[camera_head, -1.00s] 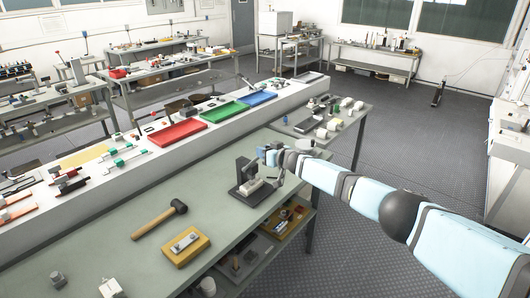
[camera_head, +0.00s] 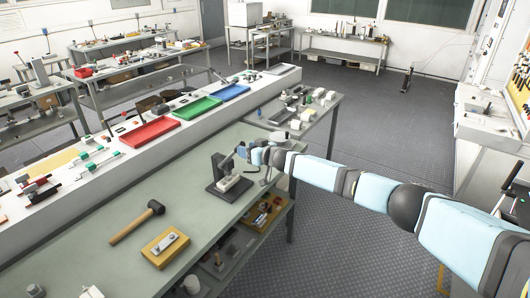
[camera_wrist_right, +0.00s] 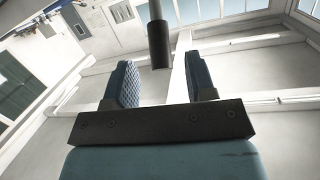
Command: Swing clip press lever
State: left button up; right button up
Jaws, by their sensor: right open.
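The clip press (camera_head: 229,180), dark with a pale block on its base, stands on the green workbench (camera_head: 190,208) near its right edge. My right gripper (camera_head: 243,151) is beside and above the press, its arm coming in from the right. In the right wrist view its two blue padded fingers (camera_wrist_right: 160,68) are open. A dark cylindrical grip on a grey rod, seemingly the press lever (camera_wrist_right: 159,43), hangs between them with gaps on both sides; whether it touches either finger cannot be told. In the head view the lever is mostly hidden by the gripper. My left gripper is not in view.
A mallet (camera_head: 137,221) and a yellow block with a metal part (camera_head: 165,247) lie on the bench left of the press. Red (camera_head: 150,131), green (camera_head: 197,108) and blue (camera_head: 232,92) trays sit on the raised white ledge behind. A shelf with parts is below the bench.

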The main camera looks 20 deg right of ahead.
jog(key=v, duration=0.8)
jog(key=shift+s+d, duration=0.2)
jog(key=shift+s, duration=0.15)
jog(key=shift+a, duration=0.1)
jog(key=s+a+f+g, duration=0.1)
jog(key=s+a+f, duration=0.65)
jog(key=s, duration=0.45)
jog(key=s+a+f, duration=0.7)
jog(key=s+f, duration=0.2)
jog(key=s, duration=0.3)
jog(key=s+d+f+h, duration=0.1)
jog(key=s+d+f, duration=0.1)
jog(key=s, duration=0.6)
jog(key=s+d+f+m+g+h, duration=0.1)
jog(key=s+d, duration=0.3)
jog(key=s, duration=0.5)
jog(key=s+d+f+h, duration=0.3)
jog(key=s, duration=0.5)
jog(key=shift+s+d+f+m+g, duration=0.2)
jog(key=shift+d+f+m+g, duration=0.1)
jog(key=shift+f+g, duration=0.1)
